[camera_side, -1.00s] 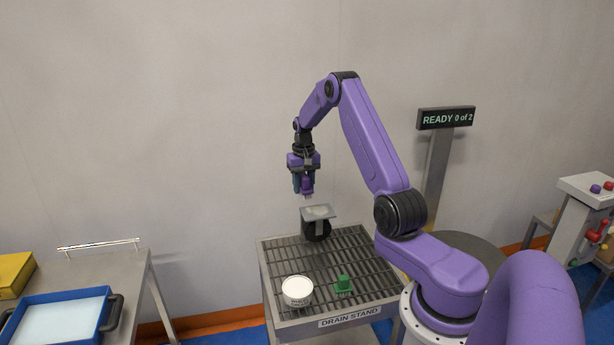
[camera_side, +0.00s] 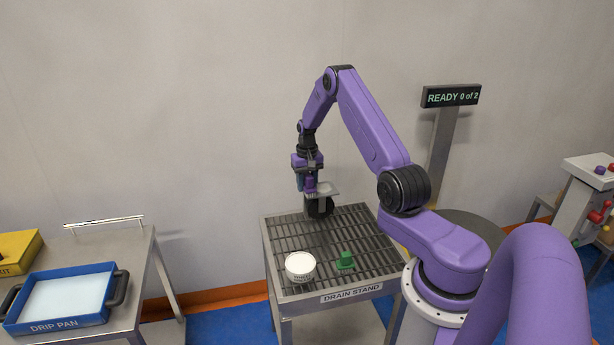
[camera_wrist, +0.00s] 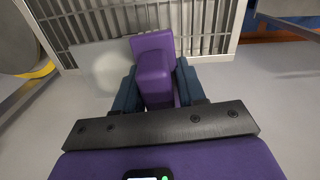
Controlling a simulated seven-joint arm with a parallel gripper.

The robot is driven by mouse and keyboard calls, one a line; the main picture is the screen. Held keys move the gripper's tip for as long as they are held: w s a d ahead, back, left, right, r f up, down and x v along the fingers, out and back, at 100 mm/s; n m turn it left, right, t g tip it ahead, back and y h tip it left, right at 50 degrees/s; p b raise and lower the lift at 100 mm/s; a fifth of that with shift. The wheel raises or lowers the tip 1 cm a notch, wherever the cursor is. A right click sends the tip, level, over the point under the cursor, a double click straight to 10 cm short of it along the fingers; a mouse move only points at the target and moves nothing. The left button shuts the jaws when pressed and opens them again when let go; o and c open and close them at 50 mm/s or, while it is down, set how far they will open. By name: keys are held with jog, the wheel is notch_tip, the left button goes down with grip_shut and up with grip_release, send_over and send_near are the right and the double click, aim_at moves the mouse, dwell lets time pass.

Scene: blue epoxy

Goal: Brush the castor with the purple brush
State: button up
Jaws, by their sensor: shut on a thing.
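The castor (camera_side: 320,208), a black wheel under a grey mounting plate, stands at the back of the drain stand in the side view. My gripper (camera_side: 305,186) is low at its left side. My gripper is shut on the purple brush (camera_wrist: 154,62), which stands between the two dark blue fingers in the wrist view. In the side view the brush's lower end is close beside the castor; I cannot tell whether they touch. In the wrist view the castor's pale plate (camera_wrist: 98,76) lies left of the brush; its wheel is not clear there.
The drain stand (camera_side: 338,293) has a slatted top. A blue drip pan (camera_side: 62,326) is on the table at left. A sign (camera_side: 451,96) reads "READY 0 of 2".

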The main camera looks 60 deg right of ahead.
aim_at(333, 186)
jog(key=shift+s+d+f, duration=0.15)
jog(key=shift+s+d, duration=3.4)
jog(key=shift+d, duration=0.05)
jog(key=shift+w+a, duration=3.5)
jog(key=shift+w, duration=0.25)
jog(key=shift+w+d, duration=0.25)
jog(key=shift+d, duration=0.05)
jog(key=shift+s+d, duration=0.2)
jog(key=shift+d, duration=0.1)
jog(key=shift+s+d, duration=3.2)
jog(key=shift+s, duration=0.05)
jog(key=shift+w+a, duration=3.55)
jog(key=shift+s+d+r, duration=0.1)
jog(key=shift+r, duration=3.9)
